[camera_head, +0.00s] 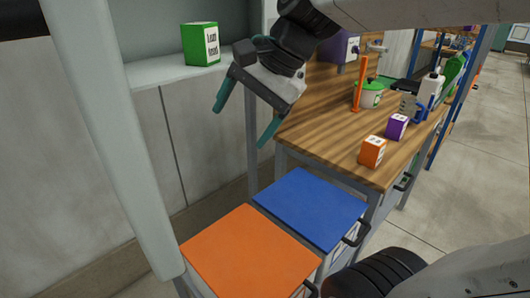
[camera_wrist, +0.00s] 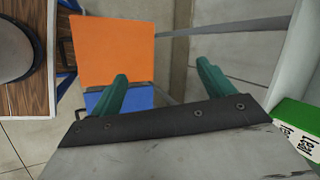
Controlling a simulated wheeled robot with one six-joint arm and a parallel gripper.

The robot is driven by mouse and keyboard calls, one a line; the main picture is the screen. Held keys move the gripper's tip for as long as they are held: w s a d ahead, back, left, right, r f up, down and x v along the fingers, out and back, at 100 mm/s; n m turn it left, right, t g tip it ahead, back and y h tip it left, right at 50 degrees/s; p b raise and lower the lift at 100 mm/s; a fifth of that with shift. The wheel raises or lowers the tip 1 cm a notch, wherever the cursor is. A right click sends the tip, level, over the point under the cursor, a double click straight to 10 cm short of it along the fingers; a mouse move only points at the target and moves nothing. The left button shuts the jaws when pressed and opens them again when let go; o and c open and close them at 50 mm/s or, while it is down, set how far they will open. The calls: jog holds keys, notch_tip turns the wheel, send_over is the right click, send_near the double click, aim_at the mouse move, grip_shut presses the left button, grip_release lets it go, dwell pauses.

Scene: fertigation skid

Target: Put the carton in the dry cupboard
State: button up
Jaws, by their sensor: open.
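A green carton (camera_head: 201,44) with a white printed label stands upright on a pale shelf (camera_head: 165,72) inside an open-fronted cabinet. In the wrist view the carton (camera_wrist: 298,128) shows at the right edge, partly cut off. My gripper (camera_head: 240,125) is open and empty. It points down, right of the carton and in front of the shelf edge, apart from the carton. In the wrist view the space between my fingers (camera_wrist: 162,70) holds nothing. I cannot tell whether this cabinet is the dry cupboard; no sign for it is readable.
An orange-topped bin (camera_head: 250,254) and a blue-topped bin (camera_head: 311,207) stand below my gripper. A wooden bench (camera_head: 330,140) at the right holds an orange box (camera_head: 372,152), a purple box (camera_head: 397,126), a green-lidded pot (camera_head: 369,94) and bottles. Floor is clear at far right.

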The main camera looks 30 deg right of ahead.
jog(key=s+d+f+n+g+h, duration=0.2)
jog(key=s+d+f+n+h, duration=0.1)
jog(key=s+f+n, duration=0.6)
jog(key=s+n+h, duration=0.1)
jog(key=s+n, duration=0.1)
jog(key=s, duration=0.1)
jog(key=shift+d+f+n+g+h, duration=0.2)
jog(key=shift+n+g+h, duration=0.1)
jog(key=shift+n+g, duration=0.1)
